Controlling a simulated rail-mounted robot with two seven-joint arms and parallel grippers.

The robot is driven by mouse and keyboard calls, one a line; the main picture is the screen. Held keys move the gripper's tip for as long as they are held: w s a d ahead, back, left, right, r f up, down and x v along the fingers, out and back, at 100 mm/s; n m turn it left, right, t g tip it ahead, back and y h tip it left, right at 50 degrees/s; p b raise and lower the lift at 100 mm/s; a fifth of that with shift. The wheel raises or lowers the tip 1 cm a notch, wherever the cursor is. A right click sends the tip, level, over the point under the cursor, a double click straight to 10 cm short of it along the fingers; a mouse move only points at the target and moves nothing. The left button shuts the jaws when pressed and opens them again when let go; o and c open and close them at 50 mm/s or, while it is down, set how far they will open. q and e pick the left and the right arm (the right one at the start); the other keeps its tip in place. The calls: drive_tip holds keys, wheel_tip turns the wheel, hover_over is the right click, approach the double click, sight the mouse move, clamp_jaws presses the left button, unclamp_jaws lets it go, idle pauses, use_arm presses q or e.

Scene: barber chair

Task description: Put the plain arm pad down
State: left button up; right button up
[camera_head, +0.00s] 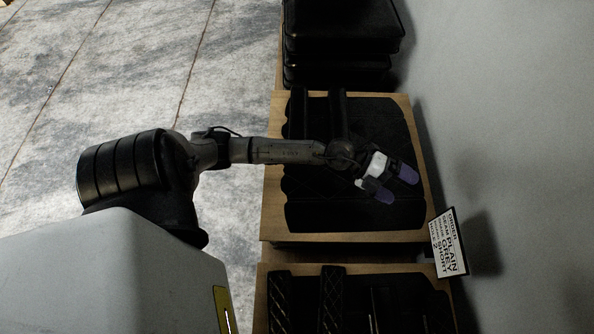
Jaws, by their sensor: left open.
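Two dark, smooth-looking arm pads lie side by side at the upper left of the middle wooden board, a left one (297,115) and a right one (338,108). I cannot tell for sure which is the plain arm pad of the task. My left gripper (394,184) has purple fingertips, spread apart with nothing between them. It is over the dark quilted cushion (320,210) on the same board, to the lower right of the two pads. My left forearm crosses the board and hides part of the cushion and the pads' lower ends. My right gripper is out of view.
The nearer board (262,300) holds a quilted pad (279,300), another quilted pad (331,297) and dark pieces. Black cushions (345,25) are stacked at the far end. An order sign (448,243) stands by the grey wall (510,120). The floor (110,80) at left is clear.

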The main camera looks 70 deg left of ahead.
use_arm(q)
wheel_tip(320, 180, up, 5)
drive_tip(key=s+n+t+y, duration=0.2)
drive_tip(key=n+t, duration=0.5)
drive_tip(key=s+a+f+n+g+y, duration=0.1)
drive_tip(key=s+a+f+n+y, duration=0.3)
drive_tip(key=n+y, duration=0.8)
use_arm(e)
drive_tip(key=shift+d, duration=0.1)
use_arm(q)
drive_tip(key=s+d+f+n+g+h, duration=0.1)
drive_tip(key=s+f+g, duration=0.2)
drive_tip(key=s, duration=0.3)
drive_tip(key=s+d+f+n+g+h, duration=0.1)
drive_tip(key=s+d+f+g, duration=0.1)
drive_tip(key=s+f+g, duration=0.2)
drive_tip(key=s+d+f+n+g, duration=0.1)
drive_tip(key=s+f+g, duration=0.2)
drive_tip(key=s+g, duration=0.3)
drive_tip(key=shift+s+d+f+h, duration=0.1)
drive_tip(key=shift+s+d+h, duration=0.1)
drive_tip(key=shift+s, duration=0.7)
drive_tip(key=shift+s+d+f+h, duration=0.1)
drive_tip(key=shift+s+h, duration=0.1)
drive_tip(key=shift+s, duration=0.7)
drive_tip(key=shift+s+d+g, duration=0.25)
drive_tip(key=shift+s+g, duration=0.05)
drive_tip(key=shift+s, duration=0.1)
